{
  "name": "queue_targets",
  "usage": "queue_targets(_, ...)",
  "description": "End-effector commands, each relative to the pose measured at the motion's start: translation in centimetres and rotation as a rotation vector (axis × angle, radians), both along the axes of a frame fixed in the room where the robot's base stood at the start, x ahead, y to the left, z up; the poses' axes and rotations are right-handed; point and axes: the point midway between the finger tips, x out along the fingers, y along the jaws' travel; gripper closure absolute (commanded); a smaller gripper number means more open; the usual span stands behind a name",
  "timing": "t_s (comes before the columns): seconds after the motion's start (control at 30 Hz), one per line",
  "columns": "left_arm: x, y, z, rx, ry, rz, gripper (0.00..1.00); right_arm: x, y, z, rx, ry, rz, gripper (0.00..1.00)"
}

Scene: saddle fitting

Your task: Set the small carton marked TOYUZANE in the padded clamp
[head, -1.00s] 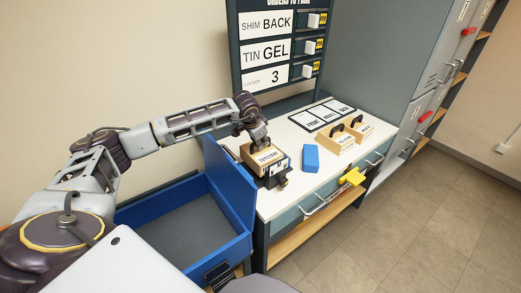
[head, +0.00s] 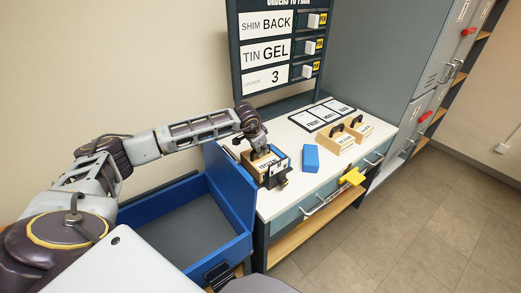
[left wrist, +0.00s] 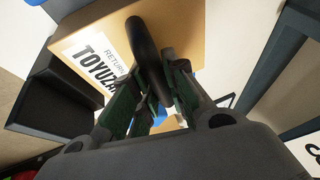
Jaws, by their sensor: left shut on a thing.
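The small tan carton (head: 262,162) with a white label is at the left front of the white table. In the left wrist view the carton (left wrist: 185,30) shows a label reading "RETURN" and "TOYUZ…", partly hidden by a finger. My left gripper (head: 258,147) is above it, shut on its dark handle (left wrist: 148,55). The padded clamp (head: 277,181), dark with a knob at its front and blue beside the carton, is right at the carton. I cannot tell whether the carton rests fully between its jaws. My right gripper is not in view.
A blue block (head: 311,158) lies right of the clamp. An open blue bin (head: 185,232) is left of the table. An order board (head: 278,50) stands behind.

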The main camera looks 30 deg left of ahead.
Motion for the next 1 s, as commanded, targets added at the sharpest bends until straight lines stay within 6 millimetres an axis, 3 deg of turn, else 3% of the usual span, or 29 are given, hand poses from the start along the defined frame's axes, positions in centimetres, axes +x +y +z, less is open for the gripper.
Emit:
queue_targets(0.23, 0.04, -0.01, -0.2, -0.001, -0.002, 0.0, 1.0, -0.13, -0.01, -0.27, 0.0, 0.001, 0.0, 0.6)
queue_targets(0.27, -0.02, -0.01, -0.24, 0.0, 0.0, 0.0, 0.82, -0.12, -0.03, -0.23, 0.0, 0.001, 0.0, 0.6)
queue_targets(0.4, -0.01, -0.01, -0.2, 0.0, 0.0, 0.0, 0.64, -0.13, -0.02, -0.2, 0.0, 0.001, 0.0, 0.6)
queue_targets(1.0, -0.26, -0.01, 0.75, -0.001, -0.002, 0.0, 0.64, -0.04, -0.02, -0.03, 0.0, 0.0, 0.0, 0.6)
